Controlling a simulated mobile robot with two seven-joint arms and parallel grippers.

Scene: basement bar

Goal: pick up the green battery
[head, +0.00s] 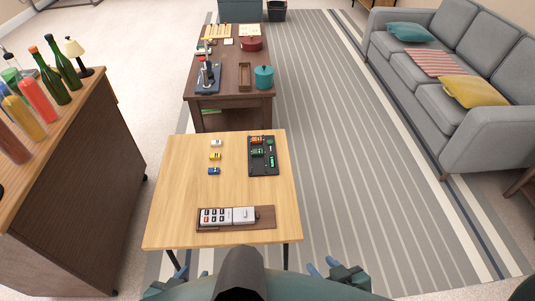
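A small bright green upright-looking piece (271,161), which looks like the green battery, lies on the right side of a black tray (254,170) on the light wooden table. It is too small to make out in detail. A green toy car (257,152) lies to its left on the same tray. My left gripper (194,273) and my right gripper (323,267) are both low at the bottom edge, in front of the table's near side and well away from the tray. Their blue fingertips look apart with nothing between them. Most of both arms is hidden.
On the table (185,190), an orange car (257,140) sits on the tray, and white (216,143), yellow (215,156) and blue (213,170) cars stand left of it. A wooden board (266,222) with a white box lies near the front. A bottle-topped cabinet (80,190) stands left.

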